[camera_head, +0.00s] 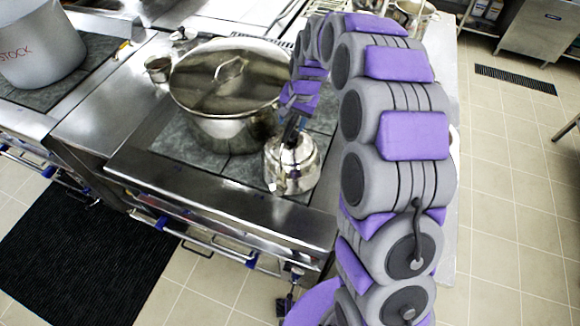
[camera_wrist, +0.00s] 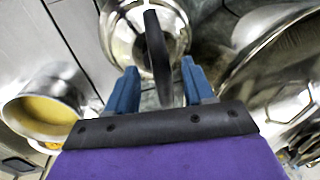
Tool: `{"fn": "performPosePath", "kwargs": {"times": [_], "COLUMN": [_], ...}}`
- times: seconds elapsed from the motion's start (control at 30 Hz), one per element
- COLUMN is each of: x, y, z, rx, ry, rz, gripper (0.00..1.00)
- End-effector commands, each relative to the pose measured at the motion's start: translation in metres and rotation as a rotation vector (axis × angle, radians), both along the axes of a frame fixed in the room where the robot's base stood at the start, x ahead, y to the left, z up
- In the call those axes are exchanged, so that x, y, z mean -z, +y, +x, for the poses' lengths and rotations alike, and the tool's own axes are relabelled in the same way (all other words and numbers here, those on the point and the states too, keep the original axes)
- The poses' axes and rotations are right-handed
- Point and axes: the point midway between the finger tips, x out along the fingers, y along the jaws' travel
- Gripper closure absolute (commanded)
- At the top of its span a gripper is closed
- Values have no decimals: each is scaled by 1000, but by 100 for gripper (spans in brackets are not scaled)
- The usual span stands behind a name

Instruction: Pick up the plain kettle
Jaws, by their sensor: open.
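The plain kettle (camera_head: 291,165) is shiny metal with a black handle and stands upright on the stove top, in front of the large pot. In the wrist view the kettle (camera_wrist: 122,38) is at the top, with its black handle (camera_wrist: 157,55) seen from above. My gripper (camera_wrist: 158,82) has two blue fingers spread apart, one on each side of the near end of the handle. They do not appear to touch it. In the head view my gripper's jaws are too small and overlapped to make out beside the handle.
A large lidded metal pot (camera_head: 228,115) stands directly behind the kettle; it fills the right of the wrist view. A small pot with yellowish contents (camera_wrist: 45,105) is at left in the wrist view. A pot marked STOCK (camera_head: 38,48) stands far left. The stove's front edge is clear.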

Motion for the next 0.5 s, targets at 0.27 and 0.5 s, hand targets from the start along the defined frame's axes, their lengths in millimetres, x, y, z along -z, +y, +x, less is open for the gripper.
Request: {"fn": "performPosePath", "kwargs": {"times": [0.27,0.5], "x": [32,31], "y": [8,8], "z": [2,3], "rx": [-1,-1], "ry": [0,-1], "rz": [-1,0], "gripper": [48,54]}}
